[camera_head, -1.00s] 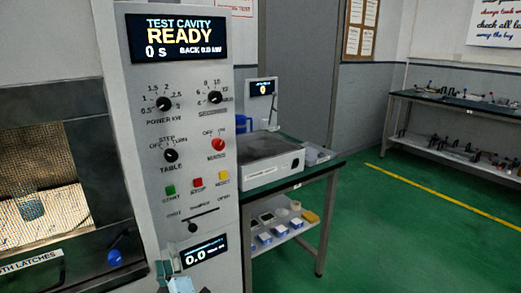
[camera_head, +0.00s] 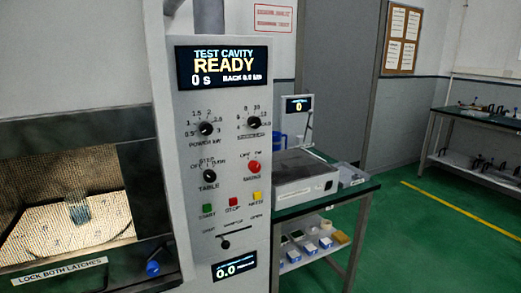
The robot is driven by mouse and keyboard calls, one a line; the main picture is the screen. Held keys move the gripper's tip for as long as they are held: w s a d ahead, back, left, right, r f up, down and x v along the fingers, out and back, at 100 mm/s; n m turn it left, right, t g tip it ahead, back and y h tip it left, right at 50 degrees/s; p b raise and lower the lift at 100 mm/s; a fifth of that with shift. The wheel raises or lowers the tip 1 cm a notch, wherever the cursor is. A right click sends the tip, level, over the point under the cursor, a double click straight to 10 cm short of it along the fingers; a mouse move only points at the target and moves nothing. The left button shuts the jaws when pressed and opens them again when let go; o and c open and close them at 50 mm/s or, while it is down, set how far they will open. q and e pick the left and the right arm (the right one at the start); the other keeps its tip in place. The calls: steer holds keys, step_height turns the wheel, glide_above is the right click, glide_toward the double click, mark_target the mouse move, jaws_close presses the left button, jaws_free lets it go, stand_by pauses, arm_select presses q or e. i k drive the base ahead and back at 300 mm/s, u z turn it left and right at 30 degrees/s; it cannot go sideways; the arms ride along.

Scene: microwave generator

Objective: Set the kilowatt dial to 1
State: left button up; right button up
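The kilowatt dial (camera_head: 206,129) is a round black knob marked POWER kW, at the upper left of the grey control panel (camera_head: 187,215). Its scale runs from 0.5 at the lower left over 1, 1.5 and 2 to higher values on the right. Its pointer is too small to read for sure. Nothing touches the dial. The display (camera_head: 222,67) above reads TEST CAVITY READY, 0 s. Neither of my grippers is in view.
A second black dial (camera_head: 254,122) sits close to the right. Below are the table knob (camera_head: 209,175), a red mains knob (camera_head: 254,167), coloured buttons and a slider (camera_head: 225,244). The mesh-windowed cavity (camera_head: 65,215) is at left, a bench (camera_head: 345,193) at right.

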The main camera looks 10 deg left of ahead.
mark_target(205, 128)
steer(key=z, duration=0.05)
steer(key=k, duration=0.5)
steer(key=u, duration=0.8)
steer(key=i, duration=0.6)
steer(key=z, duration=0.25)
